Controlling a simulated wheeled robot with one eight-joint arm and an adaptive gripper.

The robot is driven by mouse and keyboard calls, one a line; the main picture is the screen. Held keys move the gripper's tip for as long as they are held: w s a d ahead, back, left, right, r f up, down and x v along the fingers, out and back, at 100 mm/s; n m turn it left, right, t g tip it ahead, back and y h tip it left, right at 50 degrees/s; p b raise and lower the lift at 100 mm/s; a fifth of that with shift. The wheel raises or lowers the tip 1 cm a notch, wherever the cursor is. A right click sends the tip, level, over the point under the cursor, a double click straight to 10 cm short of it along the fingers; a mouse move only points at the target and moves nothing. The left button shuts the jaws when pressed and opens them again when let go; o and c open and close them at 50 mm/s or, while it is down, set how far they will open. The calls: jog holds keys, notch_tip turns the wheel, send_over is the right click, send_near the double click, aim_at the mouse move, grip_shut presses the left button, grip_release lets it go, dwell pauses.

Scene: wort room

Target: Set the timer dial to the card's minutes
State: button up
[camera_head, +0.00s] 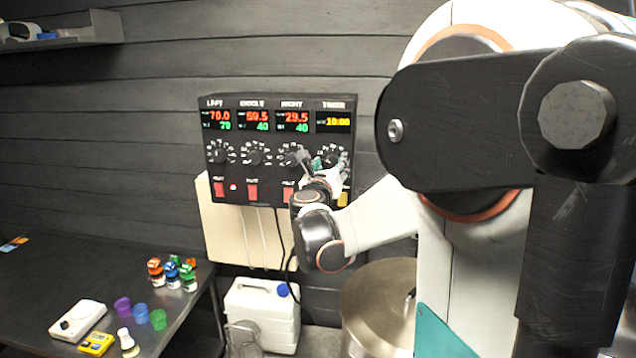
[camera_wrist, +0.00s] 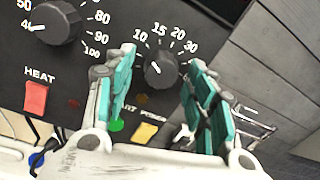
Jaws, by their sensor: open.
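The timer dial (camera_wrist: 161,71) is a black knob with a short white mark, below the numbers 10, 15, 20 and 30 in the wrist view. My gripper (camera_wrist: 163,62) is open, with one teal-padded finger on each side of the dial; I cannot tell whether either touches it. In the head view my gripper (camera_head: 318,164) is in front of the panel's right end and partly covers the timer dial (camera_head: 336,157). The timer display (camera_head: 334,122) appears to read 10:00. I cannot make out a card showing minutes.
The black control panel (camera_head: 262,183) has more dials to the left, with red heat switches (camera_wrist: 36,97) below. A green light and a yellow button (camera_wrist: 146,132) sit under the timer dial. A metal pot (camera_head: 375,300) and white canister (camera_head: 262,315) stand below.

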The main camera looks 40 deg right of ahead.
jog(key=m+p, duration=0.1)
jog(key=m, duration=0.1)
jog(key=m+p, duration=0.1)
jog(key=m, duration=0.2)
jog(key=shift+w+r, duration=0.1)
jog(key=shift+r, duration=0.1)
jog(key=p+v, duration=0.1)
jog(key=v, duration=1.3)
